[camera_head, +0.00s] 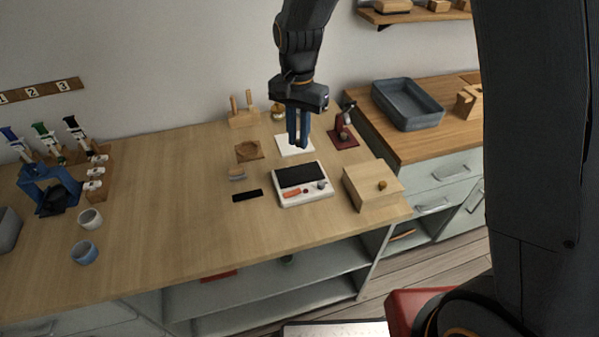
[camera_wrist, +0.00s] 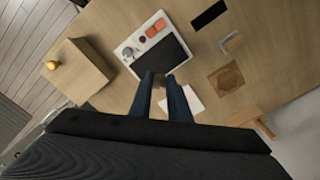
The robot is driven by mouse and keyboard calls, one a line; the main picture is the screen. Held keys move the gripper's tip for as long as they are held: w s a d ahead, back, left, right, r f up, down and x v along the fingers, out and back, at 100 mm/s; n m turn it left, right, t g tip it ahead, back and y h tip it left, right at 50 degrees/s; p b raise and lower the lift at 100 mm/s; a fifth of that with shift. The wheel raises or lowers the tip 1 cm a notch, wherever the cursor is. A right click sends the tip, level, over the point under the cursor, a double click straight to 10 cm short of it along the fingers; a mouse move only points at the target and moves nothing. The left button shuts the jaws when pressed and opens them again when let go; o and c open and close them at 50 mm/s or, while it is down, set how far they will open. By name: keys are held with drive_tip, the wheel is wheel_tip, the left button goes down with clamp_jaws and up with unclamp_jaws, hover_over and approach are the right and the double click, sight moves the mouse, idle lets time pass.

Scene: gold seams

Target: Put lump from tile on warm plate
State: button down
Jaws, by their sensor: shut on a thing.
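My gripper (camera_head: 298,143) hangs fingers-down at the back of the table, in front of the white tile (camera_head: 283,145) in the head view. In the wrist view my gripper (camera_wrist: 161,76) has its two blue fingers a small gap apart, shut on the lump, which is mostly hidden between them. The warm plate (camera_head: 298,175) is a white device with a dark top, an orange mark and a knob, nearer than the tile. In the wrist view the fingertips overlap the edge of the warm plate's dark top (camera_wrist: 160,52). The tile (camera_wrist: 193,100) lies beside the right finger there.
A wooden box with a yellow knob (camera_head: 371,185) stands right of the warm plate. A black strip (camera_head: 247,195), a small grey block (camera_head: 237,175) and a wooden octagonal piece (camera_head: 249,151) lie left. A dark red stand (camera_head: 343,137) is behind right. The table's left middle is clear.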

drive_tip(key=p, duration=0.1)
hover_over(299, 175)
wheel_tip(299, 175, down, 5)
drive_tip(key=shift+r, duration=0.15)
drive_tip(key=shift+f+p, duration=0.95)
drive_tip(key=shift+f, duration=1.7)
drive_tip(key=shift+f, duration=0.15)
drive_tip(key=c, duration=1.7)
unclamp_jaws()
drive_tip(key=shift+o, duration=0.2)
